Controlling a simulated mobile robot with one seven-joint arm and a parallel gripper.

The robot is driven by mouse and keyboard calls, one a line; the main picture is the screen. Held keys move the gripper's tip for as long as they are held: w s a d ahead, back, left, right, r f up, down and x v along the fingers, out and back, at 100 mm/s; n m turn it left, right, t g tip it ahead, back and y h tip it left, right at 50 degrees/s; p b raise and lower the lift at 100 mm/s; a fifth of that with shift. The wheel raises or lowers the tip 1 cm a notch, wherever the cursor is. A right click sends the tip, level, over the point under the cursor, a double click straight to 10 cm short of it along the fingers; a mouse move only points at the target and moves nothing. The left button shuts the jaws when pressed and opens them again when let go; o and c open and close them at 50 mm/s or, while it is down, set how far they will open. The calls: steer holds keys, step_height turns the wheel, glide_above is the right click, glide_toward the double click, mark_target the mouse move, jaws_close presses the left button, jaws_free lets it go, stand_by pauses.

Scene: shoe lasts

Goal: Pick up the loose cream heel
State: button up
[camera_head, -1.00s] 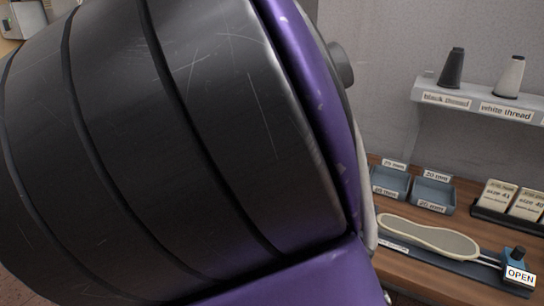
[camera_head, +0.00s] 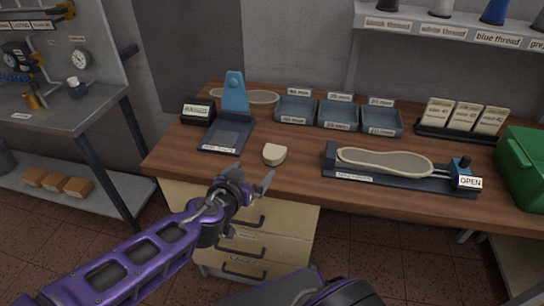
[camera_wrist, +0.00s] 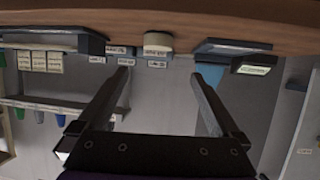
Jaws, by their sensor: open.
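The loose cream heel (camera_head: 274,154) lies on the wooden workbench near its front edge, between a dark flat stand and a long sole holder. In the wrist view the heel (camera_wrist: 158,41) shows upside down at the top middle, beyond the fingertips. My gripper (camera_head: 254,184) is open and empty, in front of the bench edge and apart from the heel. In the wrist view its two fingers (camera_wrist: 159,90) are spread wide with nothing between them.
A blue stand (camera_head: 234,95) is at the heel's back left. The clamp with a sole (camera_head: 385,163), marked OPEN, is to its right. Grey trays (camera_head: 338,115) stand behind. The bench's front edge (camera_head: 300,197) and drawers (camera_head: 250,240) are close to my gripper.

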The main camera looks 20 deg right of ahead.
steer(key=f+b, duration=0.1)
steer(key=b, duration=0.3)
glide_toward(274, 152)
steer(key=x, duration=0.5)
steer(key=shift+w+a+f, duration=0.15)
steer(key=shift+a, duration=0.05)
steer(key=shift+x, duration=2.7)
steer(key=shift+d, duration=0.2)
steer(key=c, duration=1.2)
